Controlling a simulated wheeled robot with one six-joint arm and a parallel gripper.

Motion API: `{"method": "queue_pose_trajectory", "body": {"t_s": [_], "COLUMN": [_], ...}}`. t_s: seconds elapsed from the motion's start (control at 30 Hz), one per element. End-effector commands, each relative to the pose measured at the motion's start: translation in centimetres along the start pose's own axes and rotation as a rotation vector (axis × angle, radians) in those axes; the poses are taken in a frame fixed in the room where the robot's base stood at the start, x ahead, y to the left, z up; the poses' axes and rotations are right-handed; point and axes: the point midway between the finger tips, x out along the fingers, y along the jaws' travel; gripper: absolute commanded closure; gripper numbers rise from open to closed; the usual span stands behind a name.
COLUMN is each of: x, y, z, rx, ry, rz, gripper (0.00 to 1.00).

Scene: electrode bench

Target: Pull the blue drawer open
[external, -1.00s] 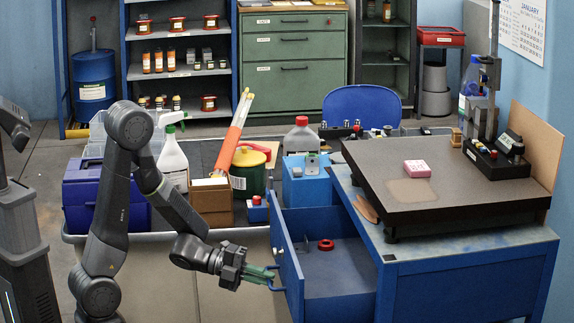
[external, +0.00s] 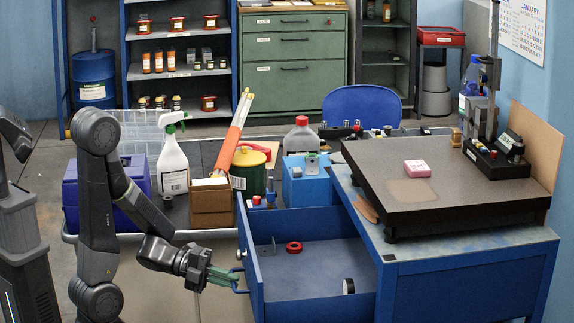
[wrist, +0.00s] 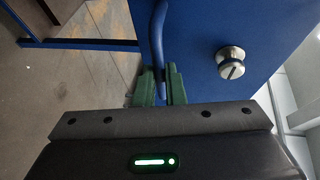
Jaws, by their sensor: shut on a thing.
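The blue drawer (external: 318,250) stands well out to the left of the blue bench (external: 470,280). Inside it lie a red ring (external: 293,247), a small bracket (external: 268,246) and a round black-and-white item (external: 348,286). My gripper (external: 236,281) is at the drawer's front, its green fingers shut on the blue bar handle (external: 241,291). In the wrist view, the handle (wrist: 158,38) runs between the two green fingertips (wrist: 160,82). A silver slotted knob (wrist: 231,62) sits on the drawer front beside the handle, clear of the fingers.
A grey-topped table behind my arm holds a white spray bottle (external: 173,163), a brown box (external: 211,203) and a dark blue case (external: 85,200). Open floor lies left of the drawer.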

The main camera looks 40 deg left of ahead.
Motion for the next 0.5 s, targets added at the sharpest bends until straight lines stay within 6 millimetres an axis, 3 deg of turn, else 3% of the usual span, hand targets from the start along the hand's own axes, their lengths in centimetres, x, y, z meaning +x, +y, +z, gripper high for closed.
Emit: {"method": "queue_pose_trajectory", "body": {"t_s": [0.17,0.2,0.3,0.5], "x": [-0.01,-0.01,0.0,0.01], "y": [0.13,0.13,0.1,0.05], "z": [-0.02,-0.02,-0.01,0.01], "rx": [-0.001,-0.001,-0.001,0.0], "ry": [0.0,0.0,0.0,0.0], "rz": [0.004,0.003,0.003,0.001], "gripper": [1.0,0.84,0.69,0.69]}}
